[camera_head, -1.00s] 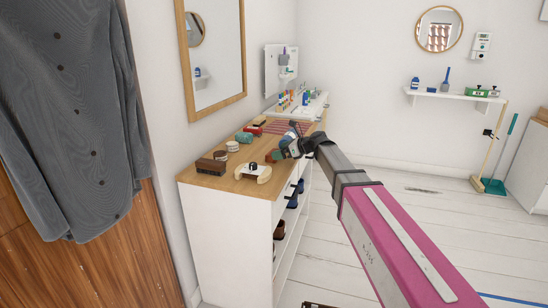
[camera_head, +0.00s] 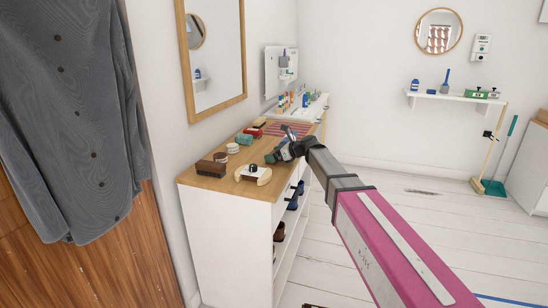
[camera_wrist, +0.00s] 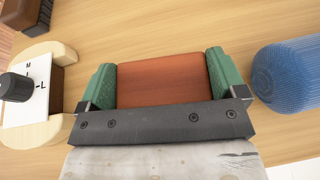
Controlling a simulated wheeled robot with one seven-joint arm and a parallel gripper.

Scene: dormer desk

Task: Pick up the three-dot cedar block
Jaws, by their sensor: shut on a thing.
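In the wrist view, a plain reddish-brown block (camera_wrist: 162,80) lies between the green finger pads of my gripper (camera_wrist: 161,85). Both pads press against its sides, so my gripper is shut on it. No dots show on the face I see, so I cannot confirm its mark. In the head view, my gripper (camera_head: 271,158) is at the front right edge of the wooden dresser top (camera_head: 222,186), and it hides the block. I cannot tell whether the block is clear of the surface.
A cream curved piece with a white lettered card (camera_wrist: 27,95) and black knob is close on the left in the wrist view. A blue ribbed roll (camera_wrist: 288,75) is close on the right. A brown brush (camera_head: 211,168) and teal roll (camera_head: 244,138) stand nearby.

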